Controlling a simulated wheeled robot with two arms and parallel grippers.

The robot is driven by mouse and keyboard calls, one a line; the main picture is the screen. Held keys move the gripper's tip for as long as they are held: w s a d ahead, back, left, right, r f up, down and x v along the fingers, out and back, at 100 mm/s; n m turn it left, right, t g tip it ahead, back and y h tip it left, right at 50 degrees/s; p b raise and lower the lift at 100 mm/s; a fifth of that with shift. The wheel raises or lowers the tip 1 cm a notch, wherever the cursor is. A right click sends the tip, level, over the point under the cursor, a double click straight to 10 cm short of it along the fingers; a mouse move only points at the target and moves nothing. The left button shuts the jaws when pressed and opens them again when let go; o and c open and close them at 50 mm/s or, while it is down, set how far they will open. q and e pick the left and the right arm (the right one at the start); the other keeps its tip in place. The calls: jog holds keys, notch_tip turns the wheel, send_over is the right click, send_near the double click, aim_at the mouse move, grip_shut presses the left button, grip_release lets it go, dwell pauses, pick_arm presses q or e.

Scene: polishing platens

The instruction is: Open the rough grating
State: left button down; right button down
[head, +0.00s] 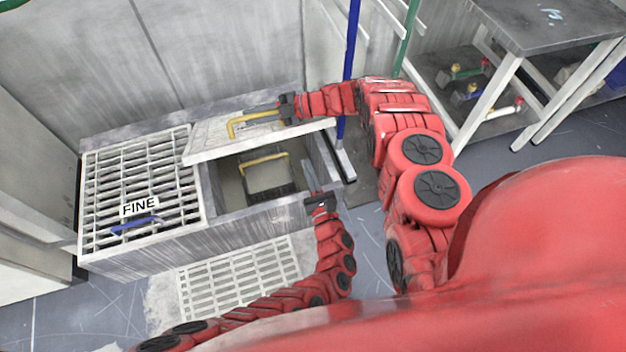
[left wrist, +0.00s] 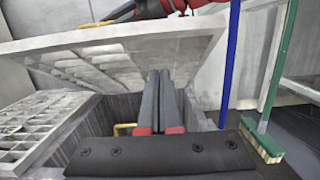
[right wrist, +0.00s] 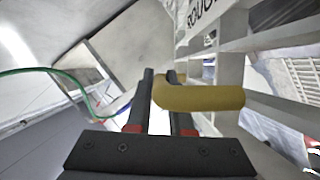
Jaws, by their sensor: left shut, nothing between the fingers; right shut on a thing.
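The rough grating (head: 205,148) is raised and tilted over the right compartment (head: 228,190), whose front part lies uncovered. Its underside (left wrist: 130,52) spans the left wrist view. Its yellow handle (head: 234,127) is on the top side. My right gripper (head: 262,110) is shut on this handle, which also shows in the right wrist view (right wrist: 205,94), near the partly visible "ROUG" lettering (right wrist: 200,15). My left gripper (head: 308,168) is shut and empty at the right front of the opening, below the raised grating; its fingers (left wrist: 164,80) point into the gap.
A container with a yellow handle (head: 268,178) sits inside the open compartment. The FINE grating (head: 105,185) with a blue handle (head: 137,224) lies closed to the left. A blue post (head: 350,45) stands behind right. A metal table (head: 545,30) is at the far right.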

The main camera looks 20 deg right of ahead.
pick_arm(q)
jog(key=w+r, duration=0.3)
jog(key=w, duration=0.2)
jog(key=shift+r, duration=0.3)
jog(key=shift+w+r, duration=0.1)
